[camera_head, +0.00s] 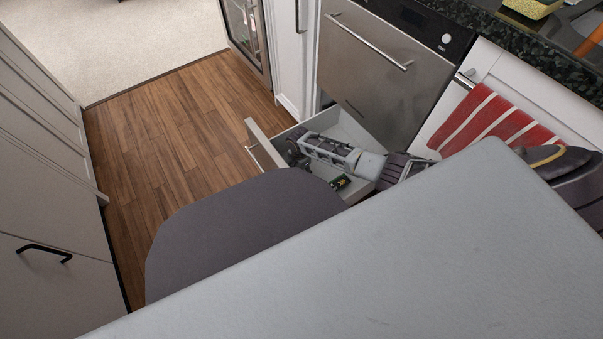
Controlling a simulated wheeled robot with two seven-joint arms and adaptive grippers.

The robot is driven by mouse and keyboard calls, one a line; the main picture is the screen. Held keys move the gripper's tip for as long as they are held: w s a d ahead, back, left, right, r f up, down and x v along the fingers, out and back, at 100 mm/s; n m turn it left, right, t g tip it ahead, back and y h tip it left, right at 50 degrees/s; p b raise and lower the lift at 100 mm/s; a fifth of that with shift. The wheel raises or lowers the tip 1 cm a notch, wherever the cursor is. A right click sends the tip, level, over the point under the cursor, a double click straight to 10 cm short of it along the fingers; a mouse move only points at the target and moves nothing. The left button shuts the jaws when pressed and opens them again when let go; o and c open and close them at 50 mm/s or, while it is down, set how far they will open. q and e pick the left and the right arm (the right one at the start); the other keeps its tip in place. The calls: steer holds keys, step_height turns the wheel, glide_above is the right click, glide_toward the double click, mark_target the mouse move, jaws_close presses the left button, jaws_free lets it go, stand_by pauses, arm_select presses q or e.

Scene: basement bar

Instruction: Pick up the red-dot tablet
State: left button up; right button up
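I cannot make out the red-dot tablet in this view. My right arm comes in from the right and reaches over an open drawer (347,122). My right gripper (294,150) is low inside the drawer, towards its front panel. Its fingertips are small, dark and partly hidden, so I cannot tell whether they are open, shut or holding something. A small black item with yellow marking (341,183) lies in the drawer beside the gripper. Part of the drawer's inside is hidden by my arm and body. My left gripper is not in view.
A steel dishwasher (375,65) stands behind the drawer. A red-and-white striped towel (490,120) hangs to the right, below a dark stone counter (525,42). White cabinets (50,170) line the left. The wooden floor (170,130) between is clear.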

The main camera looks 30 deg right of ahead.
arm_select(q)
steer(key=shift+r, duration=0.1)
arm_select(e)
steer(key=c, duration=0.9)
steer(key=shift+o, duration=0.2)
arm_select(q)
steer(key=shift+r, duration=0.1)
arm_select(e)
steer(key=shift+r, duration=0.15)
